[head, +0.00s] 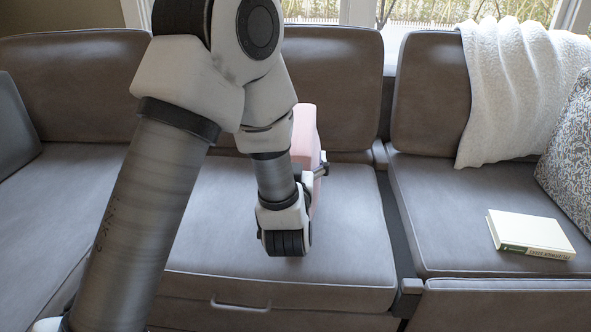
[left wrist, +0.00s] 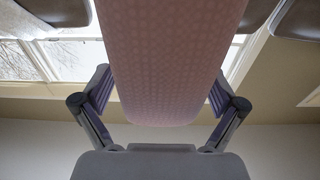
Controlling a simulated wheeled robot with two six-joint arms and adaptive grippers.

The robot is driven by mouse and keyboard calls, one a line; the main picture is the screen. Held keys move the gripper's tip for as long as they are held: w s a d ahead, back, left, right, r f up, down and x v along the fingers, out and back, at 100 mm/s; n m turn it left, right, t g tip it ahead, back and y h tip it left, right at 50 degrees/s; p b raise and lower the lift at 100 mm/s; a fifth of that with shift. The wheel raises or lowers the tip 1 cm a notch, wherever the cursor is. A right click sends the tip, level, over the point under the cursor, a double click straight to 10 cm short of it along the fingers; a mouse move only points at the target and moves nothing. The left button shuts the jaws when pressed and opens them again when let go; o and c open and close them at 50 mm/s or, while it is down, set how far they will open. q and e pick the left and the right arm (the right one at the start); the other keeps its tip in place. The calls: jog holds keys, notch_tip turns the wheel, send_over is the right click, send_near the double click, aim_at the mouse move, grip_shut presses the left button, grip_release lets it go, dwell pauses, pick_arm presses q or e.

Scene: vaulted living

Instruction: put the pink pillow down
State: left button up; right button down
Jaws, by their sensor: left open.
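The pink pillow (head: 305,132) stands on edge at the middle seat of the brown sofa (head: 345,235), near the backrest. My left arm hides much of it, and I cannot see clearly where its lower edge meets the seat. My left gripper (head: 322,170) is at the pillow, mostly hidden behind my wrist. In the left wrist view the pillow (left wrist: 170,65) fills the middle, between the two spread fingers of the open gripper (left wrist: 160,97). A gap shows beside each finger near the pillow's rounded end. My right gripper is not in view.
A book (head: 530,234) lies on the right seat. A white throw (head: 515,85) hangs over the right backrest, beside a patterned cushion (head: 572,150). A grey cushion (head: 15,125) leans at the far left. The front of the middle seat is clear.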

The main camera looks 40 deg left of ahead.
pick_arm(q)
jog(key=r+p+v, duration=0.1)
jog(key=p+v, duration=0.9)
jog(key=p, duration=0.4)
jog(key=s+f+m+g+h, duration=0.1)
jog(key=s+f+g+h, duration=0.25)
jog(key=f, duration=0.65)
jog(key=s+f+m+g+h, duration=0.1)
jog(key=s+f+g+h, duration=0.15)
jog(key=f+g, duration=0.45)
jog(key=s+d+f+m+g+h, duration=0.2)
jog(key=s+d+f+g, duration=0.1)
jog(key=s+f, duration=0.35)
jog(key=s+d+f+m+g+h, duration=0.25)
jog(key=s+d+f, duration=0.2)
jog(key=s, duration=0.35)
notch_tip(320, 180, up, 22)
jog(key=p, duration=2.1)
jog(key=shift+a+f+p, duration=0.15)
jog(key=shift+a+p, duration=0.2)
jog(key=shift+a, duration=0.1)
